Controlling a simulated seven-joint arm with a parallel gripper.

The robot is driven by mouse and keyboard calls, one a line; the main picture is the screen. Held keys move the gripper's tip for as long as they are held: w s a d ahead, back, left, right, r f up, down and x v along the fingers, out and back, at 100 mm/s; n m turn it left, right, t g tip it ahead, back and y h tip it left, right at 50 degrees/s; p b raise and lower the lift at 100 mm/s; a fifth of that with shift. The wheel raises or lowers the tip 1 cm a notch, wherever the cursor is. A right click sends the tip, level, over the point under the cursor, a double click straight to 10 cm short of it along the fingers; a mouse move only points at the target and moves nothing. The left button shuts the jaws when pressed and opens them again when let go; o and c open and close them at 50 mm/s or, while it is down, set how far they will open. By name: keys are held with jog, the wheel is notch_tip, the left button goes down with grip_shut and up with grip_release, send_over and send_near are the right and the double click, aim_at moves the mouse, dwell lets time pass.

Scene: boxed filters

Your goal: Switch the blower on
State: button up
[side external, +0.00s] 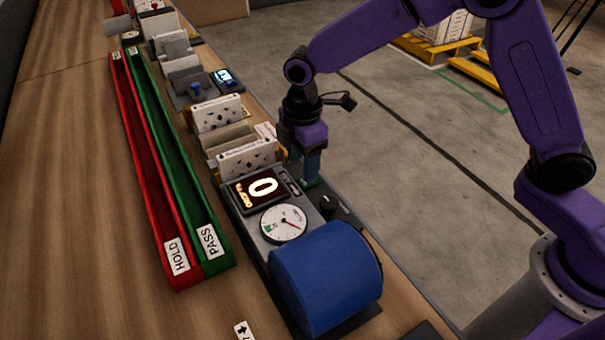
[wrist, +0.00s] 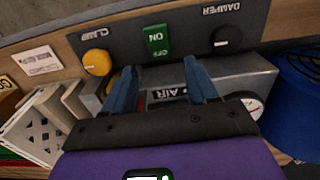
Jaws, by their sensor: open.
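The green rocker switch (wrist: 157,40), marked ON and OFF, sits on a dark panel in the wrist view. I cannot tell which side is pressed. A green bit of it shows below my gripper in the side view (side external: 312,183). My gripper (side external: 307,172) is open, with its blue fingers pointing down close to the switch. In the wrist view my gripper's fingertips (wrist: 160,67) lie apart, on the near side of the switch, with nothing between them. The blue blower drum (side external: 325,280) stands at the front, and the lit display (side external: 260,188) reads 0.
A yellow CLAMP knob (wrist: 97,62) and a black DAMPER knob (wrist: 227,37) flank the switch. A round dial gauge (side external: 284,222) is beside the drum. Boxed filters (side external: 247,158) stand behind the display. Red HOLD (side external: 176,254) and green PASS (side external: 211,241) troughs run along the left.

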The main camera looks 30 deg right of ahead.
aim_at(303, 183)
jog(key=shift+f, duration=2.25)
